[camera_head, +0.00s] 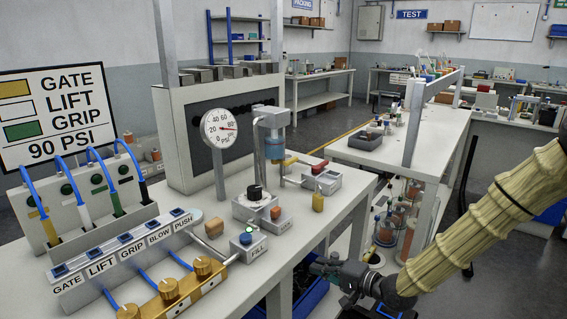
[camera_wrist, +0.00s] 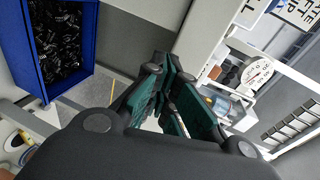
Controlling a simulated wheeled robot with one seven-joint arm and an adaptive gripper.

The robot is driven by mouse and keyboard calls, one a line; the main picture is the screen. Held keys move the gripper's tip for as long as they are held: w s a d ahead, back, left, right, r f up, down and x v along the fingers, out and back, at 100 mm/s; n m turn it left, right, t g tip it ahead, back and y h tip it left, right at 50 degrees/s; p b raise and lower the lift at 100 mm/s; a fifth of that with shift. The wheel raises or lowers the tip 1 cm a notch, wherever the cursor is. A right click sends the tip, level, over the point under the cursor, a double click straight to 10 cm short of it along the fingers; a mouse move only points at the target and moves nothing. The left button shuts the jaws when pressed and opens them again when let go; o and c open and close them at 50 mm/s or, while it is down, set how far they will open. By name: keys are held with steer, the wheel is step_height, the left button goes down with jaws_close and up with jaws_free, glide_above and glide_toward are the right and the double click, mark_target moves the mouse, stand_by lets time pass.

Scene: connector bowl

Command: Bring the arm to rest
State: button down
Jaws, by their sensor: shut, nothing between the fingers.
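My arm (camera_head: 490,215), in a ribbed tan sleeve, reaches in from the right in the head view. My gripper (camera_head: 322,266) is beside the front right edge of the white workbench (camera_head: 225,283), out over the aisle. In the wrist view my gripper (camera_wrist: 172,82) shows its green-padded fingers close together. It is shut and holds nothing. Part of the fingers is hidden behind the dark gripper body.
Another bench (camera_head: 430,150) stands behind.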

steer(key=s+d+f+n+g+h+p, duration=0.1)
steer(key=s+f+n+g+h+p, duration=0.3)
steer(key=s+f, duration=1.35)
steer(key=s+d+f+n+g+h, duration=0.1)
steer(key=s+d+f+g+h, duration=0.1)
steer(key=s, duration=0.6)
steer(key=s+d+f+n+g+h+p, duration=0.1)
steer(key=s+d+f+g+h, duration=0.1)
steer(key=s, duration=0.6)
steer(key=s+d+f+n+g+h+p, duration=0.1)
steer(key=s+d+f+g+h, duration=0.1)
steer(key=s, duration=0.7)
steer(key=shift+d+f+n+g+h, duration=0.3)
steer(key=shift+d+f+h, duration=0.2)
steer(key=shift+d+f, duration=0.55)
steer(key=shift+d+r, duration=0.15)
steer(key=shift+r, duration=0.15)
